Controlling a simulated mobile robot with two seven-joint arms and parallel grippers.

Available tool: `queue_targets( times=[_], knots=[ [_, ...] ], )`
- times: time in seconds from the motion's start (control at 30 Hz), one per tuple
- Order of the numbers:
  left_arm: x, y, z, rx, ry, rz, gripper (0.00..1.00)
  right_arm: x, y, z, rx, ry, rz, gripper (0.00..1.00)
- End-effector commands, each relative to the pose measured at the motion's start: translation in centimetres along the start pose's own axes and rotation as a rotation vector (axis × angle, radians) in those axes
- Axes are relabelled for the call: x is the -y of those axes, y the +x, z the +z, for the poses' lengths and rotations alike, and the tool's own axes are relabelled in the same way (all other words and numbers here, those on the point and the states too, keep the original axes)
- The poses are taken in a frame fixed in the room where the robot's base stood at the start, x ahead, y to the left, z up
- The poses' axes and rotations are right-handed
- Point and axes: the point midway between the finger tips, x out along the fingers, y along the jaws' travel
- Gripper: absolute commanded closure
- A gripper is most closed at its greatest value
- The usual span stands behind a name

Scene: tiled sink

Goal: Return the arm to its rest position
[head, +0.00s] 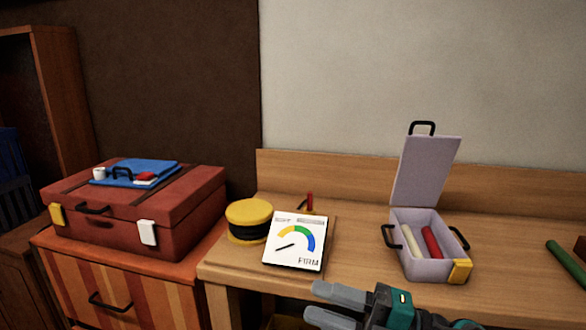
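My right gripper (312,301) shows at the bottom centre of the head view, its grey fingers pointing left. The fingers are apart with nothing between them. It is in front of the wooden bench (365,225), low in the picture. The rest of the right arm is mostly cut off by the lower edge. My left gripper is not in view.
A lidded grey box (430,262) stands open on the bench with a red and a pale stick inside. A gauge card (297,255) and a yellow-black round object (249,222) are left of it. A red suitcase (130,215) sits on a cabinet. A green rod (567,262) lies right.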

Motion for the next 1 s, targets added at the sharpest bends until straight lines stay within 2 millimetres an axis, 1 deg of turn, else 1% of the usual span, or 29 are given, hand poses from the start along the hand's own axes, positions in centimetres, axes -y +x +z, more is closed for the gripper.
queue_targets(
  times=[0.03, 0.07, 0.17, 0.2, 0.27, 0.3, 0.37, 0.4, 0.47, 0.5, 0.6, 0.7, 0.73, 0.83, 1.0],
  knots=[
    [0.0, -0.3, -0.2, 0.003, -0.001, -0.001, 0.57, 0.0, -0.6, 0.4, 0.096, 0.118, 0.107, 0.61],
    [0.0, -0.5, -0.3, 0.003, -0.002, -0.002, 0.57, 0.2, -1.1, 0.9, 0.158, 0.183, 0.165, 0.61],
    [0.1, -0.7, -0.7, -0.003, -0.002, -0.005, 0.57, 2.0, -3.9, 2.8, 0.393, 0.413, 0.320, 0.61],
    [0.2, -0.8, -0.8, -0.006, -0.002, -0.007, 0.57, 3.4, -5.4, 3.4, 0.494, 0.511, 0.366, 0.61],
    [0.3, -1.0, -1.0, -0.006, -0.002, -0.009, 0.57, 6.0, -7.9, 4.0, 0.652, 0.660, 0.416, 0.61],
    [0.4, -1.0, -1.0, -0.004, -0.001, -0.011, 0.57, 8.2, -9.6, 3.9, 0.758, 0.764, 0.438, 0.61],
    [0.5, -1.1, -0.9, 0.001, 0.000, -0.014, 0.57, 11.8, -12.3, 3.3, 0.914, 0.915, 0.453, 0.61],
    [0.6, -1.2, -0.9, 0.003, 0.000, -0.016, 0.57, 14.0, -13.8, 2.5, 1.003, 1.006, 0.452, 0.61],
    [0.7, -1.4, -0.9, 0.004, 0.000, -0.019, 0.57, 16.9, -15.7, 1.1, 1.116, 1.125, 0.443, 0.61],
    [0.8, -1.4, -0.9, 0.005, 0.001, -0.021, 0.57, 18.6, -16.8, 0.1, 1.177, 1.194, 0.434, 0.61],
    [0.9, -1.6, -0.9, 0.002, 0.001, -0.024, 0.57, 21.6, -18.5, -2.3, 1.287, 1.325, 0.407, 0.61],
    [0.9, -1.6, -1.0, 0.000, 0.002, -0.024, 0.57, 23.3, -19.5, -3.9, 1.346, 1.399, 0.388, 0.61],
    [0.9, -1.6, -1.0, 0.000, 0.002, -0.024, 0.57, 23.6, -19.6, -4.1, 1.356, 1.412, 0.385, 0.61],
    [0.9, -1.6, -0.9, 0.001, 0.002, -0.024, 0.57, 23.9, -19.8, -4.5, 1.368, 1.429, 0.380, 0.61],
    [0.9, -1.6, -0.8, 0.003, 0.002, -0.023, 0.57, 23.9, -19.8, -4.5, 1.367, 1.428, 0.379, 0.61]
  ],
)
